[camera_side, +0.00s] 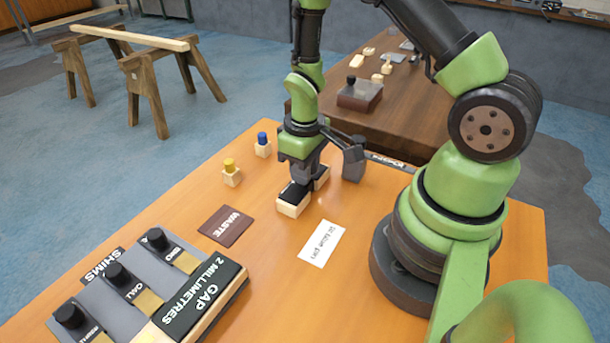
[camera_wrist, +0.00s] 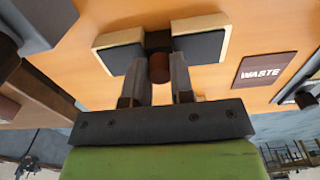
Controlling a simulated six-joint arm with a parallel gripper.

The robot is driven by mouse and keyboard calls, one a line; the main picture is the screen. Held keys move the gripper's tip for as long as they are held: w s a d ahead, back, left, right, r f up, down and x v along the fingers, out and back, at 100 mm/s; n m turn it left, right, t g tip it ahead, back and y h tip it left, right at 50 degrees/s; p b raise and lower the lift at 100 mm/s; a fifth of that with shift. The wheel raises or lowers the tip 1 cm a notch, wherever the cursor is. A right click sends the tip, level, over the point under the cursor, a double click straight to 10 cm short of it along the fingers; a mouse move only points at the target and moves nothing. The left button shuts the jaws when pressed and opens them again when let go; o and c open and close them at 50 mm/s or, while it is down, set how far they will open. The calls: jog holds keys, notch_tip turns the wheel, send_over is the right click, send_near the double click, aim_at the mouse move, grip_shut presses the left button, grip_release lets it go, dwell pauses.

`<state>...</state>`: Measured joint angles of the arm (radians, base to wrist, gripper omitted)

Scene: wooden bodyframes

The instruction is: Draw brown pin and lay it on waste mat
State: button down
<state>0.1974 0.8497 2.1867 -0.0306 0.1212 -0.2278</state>
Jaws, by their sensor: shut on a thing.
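My gripper (camera_wrist: 160,84) is shut on the brown pin (camera_wrist: 159,68), which shows between its fingertips in the wrist view. The pin is at the gap between two pale wooden blocks with dark tops; whether it is still seated there I cannot tell. In the side view my gripper (camera_side: 308,180) is right over the wooden blocks (camera_side: 292,207) and hides the pin. The brown waste mat (camera_side: 226,226) lies flat and bare to the left of the blocks. It also shows at the right of the wrist view (camera_wrist: 265,70).
A yellow-topped block (camera_side: 231,174) and a blue-topped block (camera_side: 263,146) stand behind the mat. A white printed card (camera_side: 322,243) lies in front of the wooden blocks. A grey shims tray (camera_side: 130,290) and a gap board (camera_side: 200,300) fill the front left. Bare table lies around the mat.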

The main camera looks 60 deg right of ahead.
jog(key=shift+r, duration=0.5)
jog(key=shift+r, duration=1.8)
jog(key=w+a+r, duration=0.2)
jog(key=w+a, duration=0.3)
jog(key=a, duration=0.1)
send_over(226, 224)
jog(key=shift+f, duration=3.45)
